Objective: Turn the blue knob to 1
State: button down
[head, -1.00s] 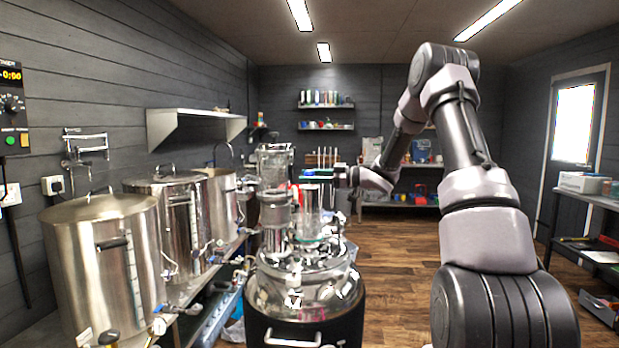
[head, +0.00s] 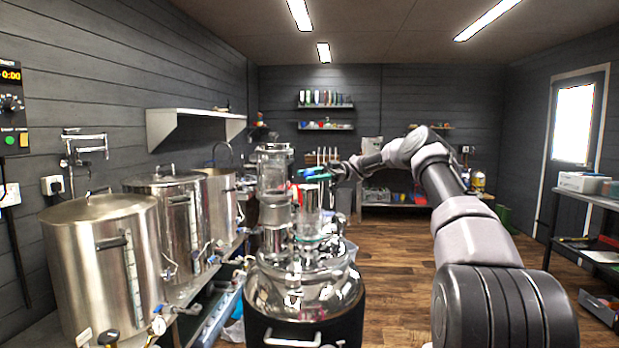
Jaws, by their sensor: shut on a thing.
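My gripper (head: 326,174) is at the middle of the head view, reaching in from the right, just above and behind the glass and steel tops of the still. It is shut on a small blue-green thing (head: 314,174), which looks like the blue knob. The thing is tiny here and partly covered by the jaws. Its pointer, the 1 mark and any scale are too small or hidden to read.
The polished still (head: 305,287) stands in front of my gripper, with glass columns rising close to it. Steel kettles (head: 100,260) line the left. A shelf unit (head: 395,205) stands at the back. Wooden floor (head: 395,290) is open on the right.

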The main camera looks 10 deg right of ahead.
jog(key=shift+n+g+h, duration=0.4)
jog(key=shift+n+g, duration=0.2)
jog(key=shift+g, duration=0.2)
jog(key=shift+a+n+g+h, duration=0.1)
jog(key=shift+n+g+h, duration=0.5)
jog(key=shift+n+g, duration=0.15)
jog(key=shift+c, duration=2.2)
grip_release()
jog(key=shift+r, duration=0.1)
